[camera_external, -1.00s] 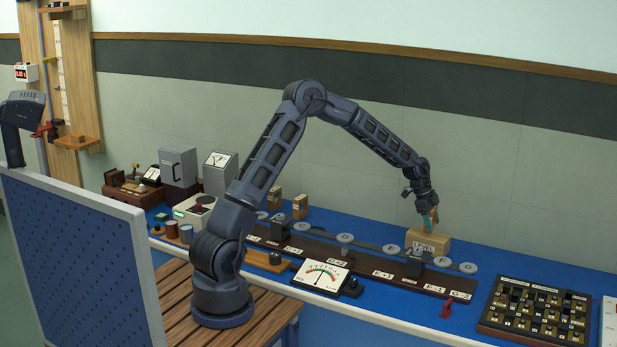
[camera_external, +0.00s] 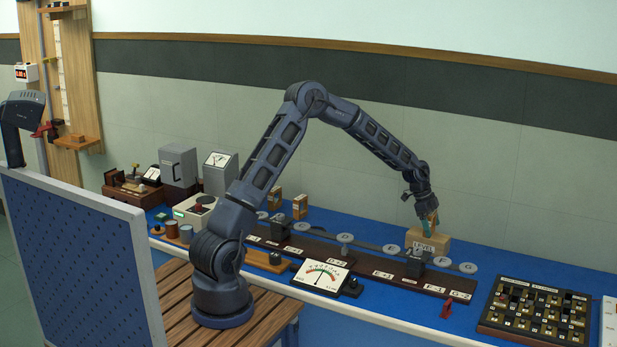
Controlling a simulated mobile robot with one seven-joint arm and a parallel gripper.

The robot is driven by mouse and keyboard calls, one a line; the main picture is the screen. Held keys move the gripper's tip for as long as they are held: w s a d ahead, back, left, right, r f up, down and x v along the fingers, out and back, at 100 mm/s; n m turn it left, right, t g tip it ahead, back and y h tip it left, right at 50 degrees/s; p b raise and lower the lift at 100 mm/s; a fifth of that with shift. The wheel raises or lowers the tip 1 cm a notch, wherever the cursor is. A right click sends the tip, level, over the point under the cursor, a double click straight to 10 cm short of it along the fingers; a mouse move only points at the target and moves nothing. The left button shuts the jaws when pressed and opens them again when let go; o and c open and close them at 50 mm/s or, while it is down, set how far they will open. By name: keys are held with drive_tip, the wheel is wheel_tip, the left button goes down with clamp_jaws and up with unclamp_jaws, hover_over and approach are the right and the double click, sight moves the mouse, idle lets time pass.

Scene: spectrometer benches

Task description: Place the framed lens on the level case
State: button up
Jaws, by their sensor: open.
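The level case (camera_external: 429,243) is a tan box marked "LEVEL" at the back of the blue bench, behind the right part of the dark rail. My gripper (camera_external: 428,225) points down right over its top. The jaws are open, and a small teal and orange-brown piece shows at the fingertips; I cannot tell whether it is part of the fingers. Framed round lenses stand along the rail, among them one near the middle (camera_external: 345,240) and one at the right end (camera_external: 468,267). I cannot tell which is the task's framed lens, or whether it lies on the case under my gripper.
The long dark rail (camera_external: 395,277) with labelled places runs in front of the case. A dial meter (camera_external: 320,277) stands at the front edge. A compartment tray (camera_external: 535,310) lies at right, and a red clamp (camera_external: 447,309) is at the front edge.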

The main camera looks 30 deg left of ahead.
drive_tip(key=v, duration=1.2)
drive_tip(key=s+a+r+n+t+y, duration=0.1)
drive_tip(key=s+a+r+n, duration=0.2)
drive_tip(key=s+a+r, duration=0.4)
drive_tip(key=s+a+r+n+t+y, duration=0.1)
drive_tip(key=s+a+r+n, duration=0.2)
drive_tip(key=a, duration=0.6)
drive_tip(key=s+a+r+n+t+y, duration=0.1)
drive_tip(key=s+a+r+n, duration=0.1)
drive_tip(key=s+a+r, duration=0.45)
drive_tip(key=s+a+f+n, duration=0.1)
drive_tip(key=s+a+n, duration=0.4)
drive_tip(key=s+a, duration=0.4)
drive_tip(key=s+a+n+t+y, duration=0.1)
drive_tip(key=s+a+n, duration=0.4)
drive_tip(key=s+a, duration=0.4)
drive_tip(key=s, duration=0.7)
drive_tip(key=shift+s+a+f+t, duration=0.3)
drive_tip(key=shift+a+f, duration=0.05)
